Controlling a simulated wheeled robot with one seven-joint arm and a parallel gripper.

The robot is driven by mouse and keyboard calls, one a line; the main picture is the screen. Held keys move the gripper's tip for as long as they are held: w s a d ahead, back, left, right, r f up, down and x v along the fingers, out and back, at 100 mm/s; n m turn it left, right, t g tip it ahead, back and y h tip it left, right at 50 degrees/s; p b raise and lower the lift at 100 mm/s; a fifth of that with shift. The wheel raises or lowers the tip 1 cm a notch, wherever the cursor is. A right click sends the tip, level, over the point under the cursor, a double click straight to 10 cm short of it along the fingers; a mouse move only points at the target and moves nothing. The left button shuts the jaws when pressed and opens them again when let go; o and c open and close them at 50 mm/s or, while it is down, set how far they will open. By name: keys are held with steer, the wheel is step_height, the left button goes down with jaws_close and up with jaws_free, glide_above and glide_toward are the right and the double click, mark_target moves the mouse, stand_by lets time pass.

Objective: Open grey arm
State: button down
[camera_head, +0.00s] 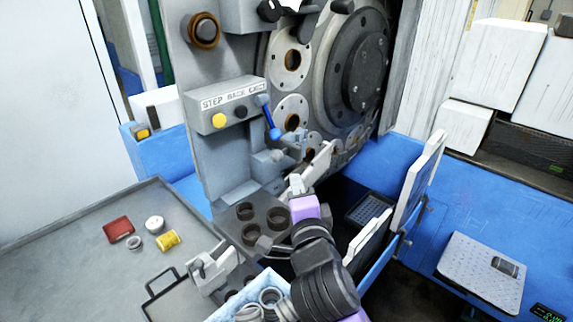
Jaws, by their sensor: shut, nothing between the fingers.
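The grinder (355,62) stands at top centre with a large round wheel face. A light grey arm-like bar (321,160) slants out to the right below the wheel, beside a small grey block. I take this bar to be the grey arm, but its pivot is hard to make out. My gripper (297,182) is shut and empty, just below and left of the bar's lower end. I cannot tell whether the gripper touches the bar.
A blue lever (268,117) hangs above, next to the button box (226,105). A plate with round holes (250,234) and a blue bin of rings (247,310) lie below. A grey table (70,270) is at left; an open white door panel (418,180) stands at right.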

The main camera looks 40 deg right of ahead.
mark_target(278, 160)
steer(key=shift+p+x, duration=2.1)
steer(key=shift+x, duration=2.85)
steer(key=shift+w, duration=0.1)
steer(key=b, duration=0.1)
steer(key=a+b, duration=0.1)
steer(key=b, duration=0.1)
steer(key=w+a+b, duration=0.1)
steer(key=b, duration=0.1)
steer(key=shift+a+f, duration=0.25)
steer(key=a+b, duration=0.1)
steer(key=b, duration=0.1)
steer(key=w+a+b, duration=0.1)
steer(key=b, duration=0.1)
steer(key=shift+w+r, duration=0.25)
steer(key=shift+w, duration=0.05)
steer(key=shift+a, duration=0.1)
